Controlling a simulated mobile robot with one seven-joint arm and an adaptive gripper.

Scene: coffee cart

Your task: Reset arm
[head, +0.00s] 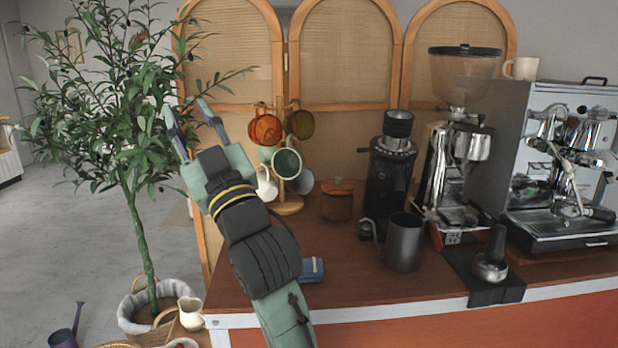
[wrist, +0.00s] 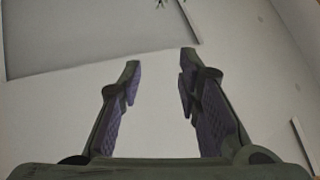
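My gripper (head: 196,122) is raised in the head view, above the left end of the counter and in front of the leafy tree. Its fingers point up. In the wrist view my gripper (wrist: 160,75) shows two purple-padded fingers spread apart with nothing between them. Only a pale wall and a grey panel show beyond the fingers. My arm rises from the bottom of the head view and covers part of the counter's left end.
The mug tree (head: 289,207) with several mugs stands just right of my gripper. The counter (head: 330,290) also holds a dark pitcher (head: 404,243), a black grinder (head: 391,170) and an espresso machine (head: 560,150). A potted tree (head: 142,240) stands on the left.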

